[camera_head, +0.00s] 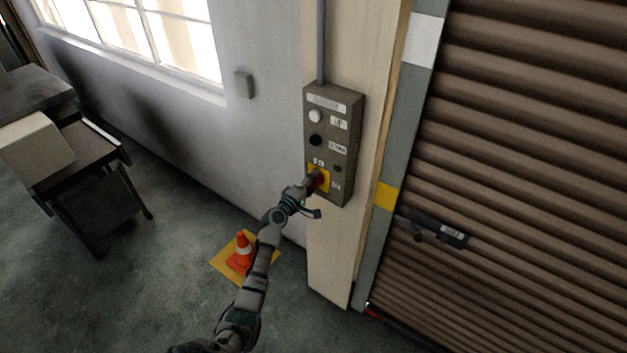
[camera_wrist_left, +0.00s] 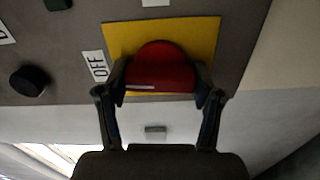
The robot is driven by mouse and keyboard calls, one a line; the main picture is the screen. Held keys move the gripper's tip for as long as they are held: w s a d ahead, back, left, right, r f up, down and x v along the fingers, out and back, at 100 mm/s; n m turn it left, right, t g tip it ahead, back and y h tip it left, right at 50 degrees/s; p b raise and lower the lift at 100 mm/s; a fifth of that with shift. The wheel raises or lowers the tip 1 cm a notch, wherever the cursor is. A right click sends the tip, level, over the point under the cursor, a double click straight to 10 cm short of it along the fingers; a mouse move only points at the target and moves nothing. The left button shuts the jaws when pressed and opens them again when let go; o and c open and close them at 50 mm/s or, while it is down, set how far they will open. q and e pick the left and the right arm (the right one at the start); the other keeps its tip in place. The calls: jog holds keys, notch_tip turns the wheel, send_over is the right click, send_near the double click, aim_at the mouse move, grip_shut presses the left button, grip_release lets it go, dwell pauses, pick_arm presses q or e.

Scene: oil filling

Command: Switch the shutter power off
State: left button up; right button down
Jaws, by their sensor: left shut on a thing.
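The shutter control box (camera_head: 345,108) is a grey panel on a cream post, with a white button (camera_head: 316,116), a black button (camera_head: 316,141) and small labels. Low on it is a red knob (camera_head: 321,181) on a yellow plate (camera_head: 313,170). My left gripper (camera_head: 312,183) reaches it from below left. In the left wrist view, my left gripper (camera_wrist_left: 160,88) has its two fingers shut on the sides of the red knob (camera_wrist_left: 163,62). The yellow plate (camera_wrist_left: 208,30) is behind it, with an OFF label (camera_wrist_left: 95,66) to its left. My right gripper is not in view.
The brown roller shutter (camera_head: 530,160) with a dark handle (camera_head: 438,230) is to the right. An orange cone (camera_head: 241,252) stands on a yellow mat (camera_head: 222,264) on the floor. A dark table (camera_head: 90,160) is at the left. A conduit (camera_head: 320,40) runs up from the box.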

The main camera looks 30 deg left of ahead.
pick_arm(q)
jog(key=shift+d+f+n, duration=0.1)
jog(key=shift+f+n, duration=0.35)
jog(key=shift+n, duration=0.15)
jog(key=o, duration=1.2)
jog(key=shift+c, duration=0.2)
jog(key=shift+r, duration=0.1)
jog(key=shift+s+a+r, duration=0.1)
jog(key=shift+a, duration=0.1)
jog(key=s+a, duration=0.1)
jog(key=s, duration=1)
jog(key=shift+s, duration=0.35)
